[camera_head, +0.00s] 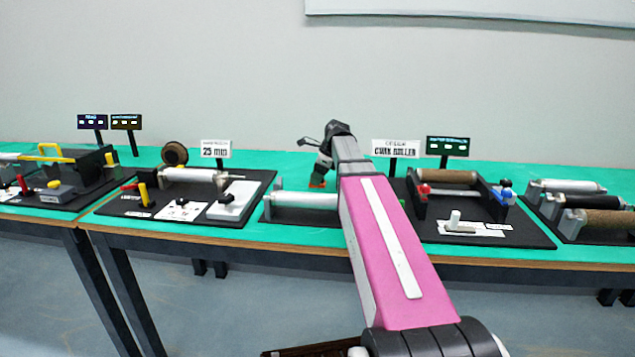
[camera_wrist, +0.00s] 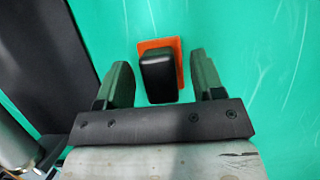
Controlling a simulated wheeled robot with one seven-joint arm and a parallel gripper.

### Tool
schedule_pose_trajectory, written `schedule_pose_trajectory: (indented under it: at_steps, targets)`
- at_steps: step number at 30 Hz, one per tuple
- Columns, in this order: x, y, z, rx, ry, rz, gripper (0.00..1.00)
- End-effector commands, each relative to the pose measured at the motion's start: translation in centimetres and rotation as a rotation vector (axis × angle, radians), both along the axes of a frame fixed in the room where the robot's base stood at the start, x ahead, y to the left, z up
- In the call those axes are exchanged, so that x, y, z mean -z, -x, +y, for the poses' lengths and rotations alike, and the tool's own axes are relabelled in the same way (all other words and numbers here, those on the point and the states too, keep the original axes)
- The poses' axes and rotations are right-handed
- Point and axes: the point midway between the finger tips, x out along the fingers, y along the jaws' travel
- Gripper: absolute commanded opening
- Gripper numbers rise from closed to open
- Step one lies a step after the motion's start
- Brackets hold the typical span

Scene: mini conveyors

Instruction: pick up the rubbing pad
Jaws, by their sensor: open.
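The rubbing pad (camera_wrist: 160,77) is a black block on a flat orange base, lying on the green table top. In the wrist view it sits between the two dark green fingers of my gripper (camera_wrist: 160,62), with a gap on each side. My gripper is open. I cannot tell how far down the fingers reach beside the block. In the head view my gripper (camera_head: 319,172) is low over the table behind my pink arm link, and a bit of orange from the pad (camera_head: 317,184) shows beneath it.
A black board with a metal roller (camera_head: 300,199) lies just left of my arm; its dark edge (camera_wrist: 48,50) shows left of the pad. The green table (camera_wrist: 270,60) right of the pad is clear.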

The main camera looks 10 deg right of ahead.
Motion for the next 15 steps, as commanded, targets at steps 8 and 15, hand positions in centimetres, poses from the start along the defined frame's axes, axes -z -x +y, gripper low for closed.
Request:
schedule_pose_trajectory:
  at_steps: [8,15]
  targets:
    - [0.05,-0.02,0.01,0.0,0.0,-0.001,0.39]
    - [0.03,-0.02,0.0,0.0,0.0,-0.001,0.23]
